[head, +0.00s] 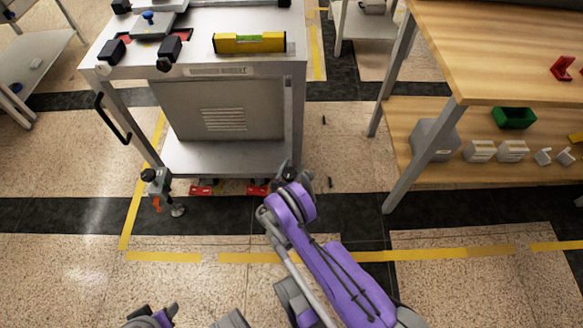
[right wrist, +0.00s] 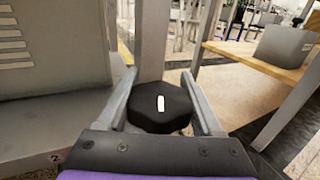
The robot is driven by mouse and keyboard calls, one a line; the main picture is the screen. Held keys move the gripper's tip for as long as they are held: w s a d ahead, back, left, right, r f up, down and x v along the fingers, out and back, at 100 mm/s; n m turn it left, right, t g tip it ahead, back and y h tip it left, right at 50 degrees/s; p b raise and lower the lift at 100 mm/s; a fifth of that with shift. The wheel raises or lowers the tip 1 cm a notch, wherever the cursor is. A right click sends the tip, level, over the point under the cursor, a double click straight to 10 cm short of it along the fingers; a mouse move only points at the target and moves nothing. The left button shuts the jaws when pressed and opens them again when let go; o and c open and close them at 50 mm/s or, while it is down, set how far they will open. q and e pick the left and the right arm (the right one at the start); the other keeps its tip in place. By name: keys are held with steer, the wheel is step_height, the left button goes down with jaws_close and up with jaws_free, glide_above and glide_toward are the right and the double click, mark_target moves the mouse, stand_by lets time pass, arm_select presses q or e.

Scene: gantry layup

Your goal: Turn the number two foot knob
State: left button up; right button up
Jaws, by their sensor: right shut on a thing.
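The black lobed foot knob (right wrist: 160,107) with a short white mark on top is between the fingers of my right gripper (right wrist: 165,95) in the right wrist view. The fingers are shut on its sides. A small "2" label (right wrist: 57,157) is on the cart edge to its left. In the head view my right gripper (head: 287,172) is at the cart's front right leg and hides most of this knob. Another black knob (head: 148,174) stands on the front left foot. Part of my left arm shows at the bottom left; its finger opening is unclear.
The grey metal cart (head: 235,158) carries a yellow level (head: 249,43) and black corner blocks. Red pieces (head: 200,190) show beneath its front edge. A wooden bench (head: 490,60) stands to the right, with a green bin (head: 513,117) on its lower shelf. The floor in front is clear.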

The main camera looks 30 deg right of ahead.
mark_target(285, 179)
steer(key=shift+s+d+m+g+h, duration=0.1)
steer(key=shift+m+g+h, duration=0.3)
steer(key=shift+g, duration=0.2)
steer(key=shift+s+d+m+g+h, duration=0.1)
steer(key=shift+m+g+h, duration=0.2)
steer(key=shift+m+g, duration=0.25)
steer(key=o, duration=1.4)
steer(key=shift+c, duration=0.2)
steer(key=shift+a, duration=0.1)
steer(key=p+v, duration=0.2)
steer(key=v, duration=0.8)
steer(key=shift+s+a+r, duration=0.1)
steer(key=shift+s+a, duration=0.05)
steer(key=shift+a, duration=0.15)
